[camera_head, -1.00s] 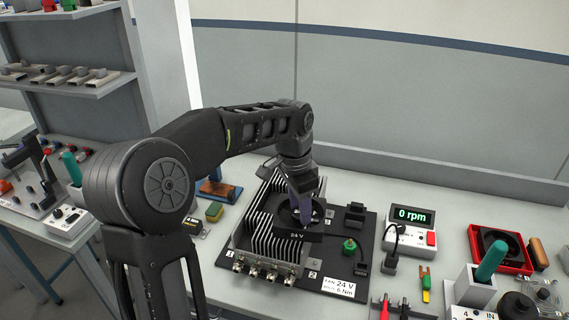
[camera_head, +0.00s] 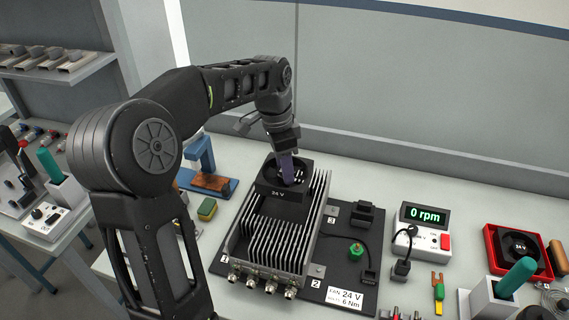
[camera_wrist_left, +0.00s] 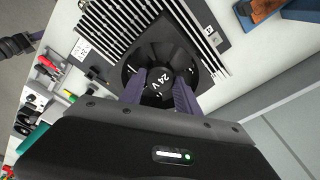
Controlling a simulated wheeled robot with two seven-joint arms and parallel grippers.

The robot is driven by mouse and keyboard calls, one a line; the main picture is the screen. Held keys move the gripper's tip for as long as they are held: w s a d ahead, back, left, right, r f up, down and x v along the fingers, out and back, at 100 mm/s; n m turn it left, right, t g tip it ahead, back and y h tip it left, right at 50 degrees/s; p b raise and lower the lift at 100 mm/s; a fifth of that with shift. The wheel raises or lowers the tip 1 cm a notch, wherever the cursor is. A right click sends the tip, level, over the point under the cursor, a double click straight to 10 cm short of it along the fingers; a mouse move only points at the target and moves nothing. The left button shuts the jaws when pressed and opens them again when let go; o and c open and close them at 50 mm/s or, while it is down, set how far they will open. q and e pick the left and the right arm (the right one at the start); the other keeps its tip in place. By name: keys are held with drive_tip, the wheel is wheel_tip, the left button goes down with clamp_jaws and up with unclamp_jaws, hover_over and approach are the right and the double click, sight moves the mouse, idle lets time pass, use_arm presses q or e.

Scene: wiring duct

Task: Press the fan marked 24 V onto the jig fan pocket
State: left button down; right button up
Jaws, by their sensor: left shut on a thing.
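The fan marked 24 V (camera_head: 284,196) is a black square block at the back end of a finned heatsink (camera_head: 268,243), which sits on a dark jig board (camera_head: 339,274). My left gripper (camera_head: 287,170) reaches down to the fan and is shut on it. In the left wrist view the fan (camera_wrist_left: 160,62) shows its 24 V hub between the two purple fingers of the gripper (camera_wrist_left: 160,85). The fan's underside is hidden, so I cannot tell whether it is seated in the pocket. My right gripper is not in view.
A meter reading 0 rpm (camera_head: 423,228) stands right of the board. A red tray (camera_head: 491,252) holds another fan marked 24 V. A green knob (camera_head: 356,249) and a black connector (camera_head: 368,214) are on the board. A blue stand (camera_head: 205,180) is at the back left.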

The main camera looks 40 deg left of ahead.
use_arm(q)
drive_tip(key=shift+w+a+f, duration=0.1)
drive_tip(key=shift+w+f, duration=0.05)
drive_tip(key=shift+f, duration=0.1)
drive_tip(key=shift+f+b, duration=0.55)
drive_tip(key=shift+b, duration=0.05)
drive_tip(key=shift+f+b, duration=1.55)
drive_tip(key=shift+f, duration=0.6)
drive_tip(key=shift+f+b, duration=1.45)
drive_tip(key=shift+f, duration=0.75)
drive_tip(key=c, duration=0.8)
unclamp_jaws()
